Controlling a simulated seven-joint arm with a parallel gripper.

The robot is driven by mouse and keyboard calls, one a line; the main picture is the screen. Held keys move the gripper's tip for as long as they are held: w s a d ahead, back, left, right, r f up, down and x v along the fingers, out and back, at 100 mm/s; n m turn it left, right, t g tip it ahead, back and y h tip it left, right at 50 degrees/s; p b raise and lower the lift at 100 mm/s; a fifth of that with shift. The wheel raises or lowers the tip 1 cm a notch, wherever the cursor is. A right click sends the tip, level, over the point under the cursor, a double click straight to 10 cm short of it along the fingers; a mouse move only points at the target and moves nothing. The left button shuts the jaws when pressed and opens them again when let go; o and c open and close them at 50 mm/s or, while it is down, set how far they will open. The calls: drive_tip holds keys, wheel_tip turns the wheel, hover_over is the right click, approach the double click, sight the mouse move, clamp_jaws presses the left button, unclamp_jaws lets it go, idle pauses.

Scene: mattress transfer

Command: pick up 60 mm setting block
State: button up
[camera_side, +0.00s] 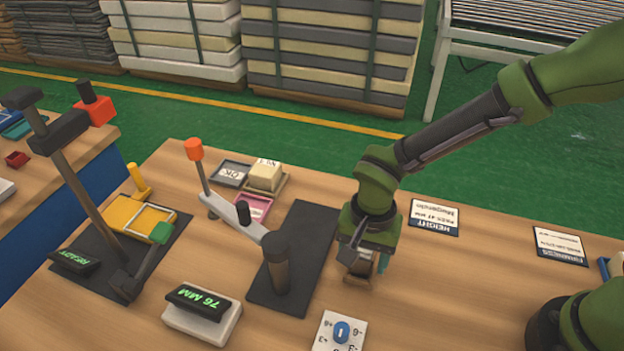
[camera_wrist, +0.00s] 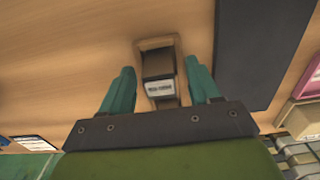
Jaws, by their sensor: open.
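The setting block (camera_wrist: 158,66) is a dark brown block with a small white label, too small to read surely. It sits in a wooden holder (camera_wrist: 155,43) on the bench. In the side view the block (camera_side: 361,266) is partly hidden under my gripper (camera_side: 365,262). In the wrist view my gripper (camera_wrist: 160,72) is open, with one teal finger on each side of the block and a visible gap on both sides. I cannot tell how far down the fingertips reach beside it.
A dark mat (camera_side: 318,238) with a post and lever arm lies left of my gripper. A 76 MM display (camera_side: 200,305) and a numbered dial plate (camera_side: 340,332) stand in front. A HEIGHT card (camera_side: 434,217) lies to the right. The bench between the cards is clear.

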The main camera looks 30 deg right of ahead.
drive_tip(key=shift+c, duration=0.4)
clamp_jaws()
drive_tip(key=shift+r, duration=0.15)
